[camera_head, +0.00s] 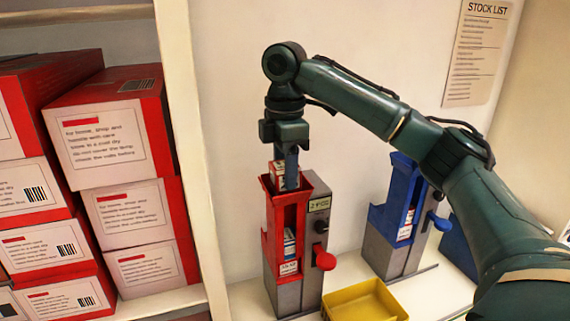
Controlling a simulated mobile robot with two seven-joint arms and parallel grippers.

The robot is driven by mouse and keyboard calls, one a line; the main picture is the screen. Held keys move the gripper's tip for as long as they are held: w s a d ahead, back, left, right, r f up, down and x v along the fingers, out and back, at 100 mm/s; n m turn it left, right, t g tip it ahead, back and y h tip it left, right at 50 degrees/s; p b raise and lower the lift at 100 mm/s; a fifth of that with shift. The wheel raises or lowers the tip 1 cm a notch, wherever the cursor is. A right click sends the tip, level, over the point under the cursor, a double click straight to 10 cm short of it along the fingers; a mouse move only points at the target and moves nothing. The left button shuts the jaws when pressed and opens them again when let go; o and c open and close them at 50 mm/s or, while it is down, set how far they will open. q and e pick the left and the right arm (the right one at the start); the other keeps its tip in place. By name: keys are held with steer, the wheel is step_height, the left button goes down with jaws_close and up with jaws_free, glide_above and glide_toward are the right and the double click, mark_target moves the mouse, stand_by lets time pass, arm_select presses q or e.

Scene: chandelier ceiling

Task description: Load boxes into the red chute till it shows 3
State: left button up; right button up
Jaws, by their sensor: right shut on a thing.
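The red chute (271,240) stands upright on the shelf, with a grey body and a red lever (325,261) on its right side. Its small display (319,204) seems to read "2 PCS", though the text is small. Small boxes (289,262) show through its front slot, near the bottom. My right gripper (285,167) points down over the chute's open top. It is shut on a small red and white box (279,175), whose lower part is at or inside the chute's mouth. My left gripper is not in view.
A blue chute (388,220) with a small box inside stands to the right. A yellow tray (364,302) sits in front between the chutes. Large red and white cartons (110,140) are stacked left of a white post. A stock list (478,50) hangs on the wall.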

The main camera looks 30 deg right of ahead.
steer(key=shift+f, duration=0.75)
steer(key=o, duration=0.9)
steer(key=shift+r, duration=0.15)
steer(key=shift+o, duration=0.8)
step_height(320, 180, up, 3)
steer(key=shift+r, duration=2.4)
